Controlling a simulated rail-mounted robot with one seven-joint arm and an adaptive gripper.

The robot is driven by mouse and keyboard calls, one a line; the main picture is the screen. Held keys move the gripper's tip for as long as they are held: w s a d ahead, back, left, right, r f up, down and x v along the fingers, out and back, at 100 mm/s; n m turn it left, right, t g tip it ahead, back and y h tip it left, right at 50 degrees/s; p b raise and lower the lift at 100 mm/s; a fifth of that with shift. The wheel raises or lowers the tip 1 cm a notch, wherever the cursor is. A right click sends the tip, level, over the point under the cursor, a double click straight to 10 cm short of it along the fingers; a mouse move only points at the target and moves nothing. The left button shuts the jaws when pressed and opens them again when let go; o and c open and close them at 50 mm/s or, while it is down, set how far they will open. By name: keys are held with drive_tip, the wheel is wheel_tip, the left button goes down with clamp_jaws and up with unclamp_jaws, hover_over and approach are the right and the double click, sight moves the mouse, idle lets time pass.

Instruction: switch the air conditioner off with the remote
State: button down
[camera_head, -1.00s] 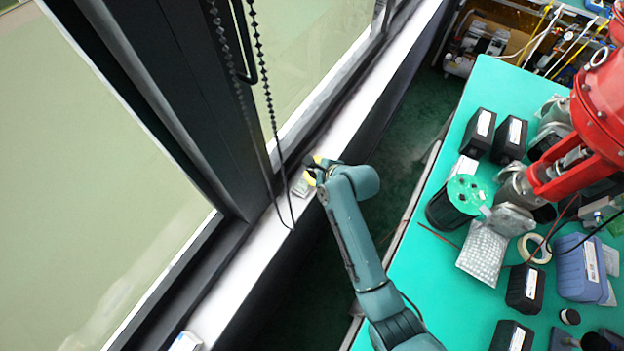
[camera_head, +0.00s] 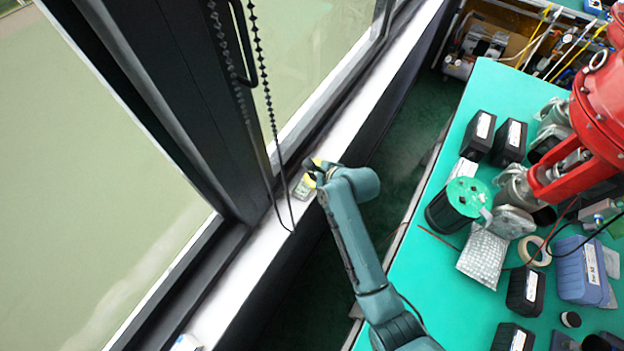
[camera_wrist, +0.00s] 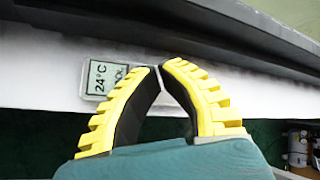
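The remote (camera_wrist: 103,79) lies on the white window sill, its lit screen reading 24°C with partly covered letters below. In the head view the remote (camera_head: 301,190) shows as a small pale thing beside my gripper (camera_head: 311,173). In the wrist view my gripper (camera_wrist: 159,67) has its yellow-ridged fingers brought together at the tips, with nothing seen between them. The tips are over or just beside the remote, right of its screen. I cannot tell whether they touch it. The fingers hide part of the remote. No air conditioner is in view.
The sill (camera_head: 250,262) runs along a dark window frame. A beaded blind chain (camera_head: 268,100) hangs close to my gripper's left. A white thing (camera_head: 186,343) sits at the sill's near end. A green workbench (camera_head: 420,270) with boxes and a red valve (camera_head: 590,135) stands right.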

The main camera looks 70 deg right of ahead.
idle(0.3)
drive_tip(key=shift+f, duration=0.4)
drive_tip(key=shift+f, duration=0.4)
idle(0.6)
drive_tip(key=shift+r+p, duration=0.8)
drive_tip(key=shift+p, duration=0.3)
wheel_tip(320, 180, up, 5)
drive_tip(key=p, duration=0.5)
drive_tip(key=shift+r+p, duration=0.1)
drive_tip(key=shift+p, duration=0.25)
idle(0.9)
